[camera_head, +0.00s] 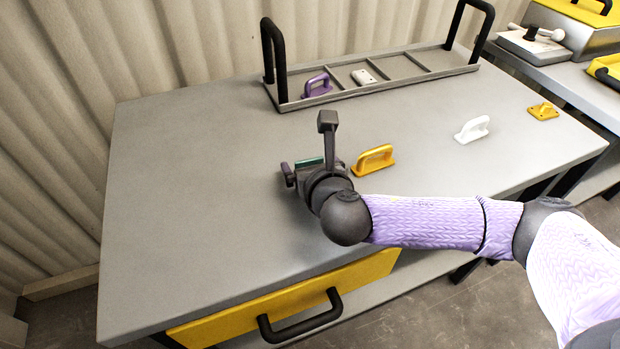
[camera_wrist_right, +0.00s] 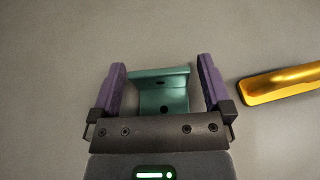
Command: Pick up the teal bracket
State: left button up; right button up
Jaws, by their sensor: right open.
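The teal bracket (camera_wrist_right: 160,92) lies on the grey table between the two purple fingers of my right gripper (camera_wrist_right: 160,85) in the right wrist view. Gaps show between the bracket and both fingers, so the gripper is open around it. In the head view my right gripper (camera_head: 305,168) is low over the middle of the table, and only a thin strip of the teal bracket (camera_head: 309,162) shows; the gripper hides the rest. My left gripper is not in view.
A yellow handle (camera_head: 373,159) lies close to the right of my gripper. A white handle (camera_head: 472,129) and a small yellow bracket (camera_head: 543,111) lie farther right. A rack (camera_head: 375,89) with black handles, holding a purple handle (camera_head: 317,85) and a white piece (camera_head: 363,77), stands behind. The table's left side is clear.

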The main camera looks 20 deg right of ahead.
jog(key=shift+r, duration=0.1)
jog(key=c, duration=1.2)
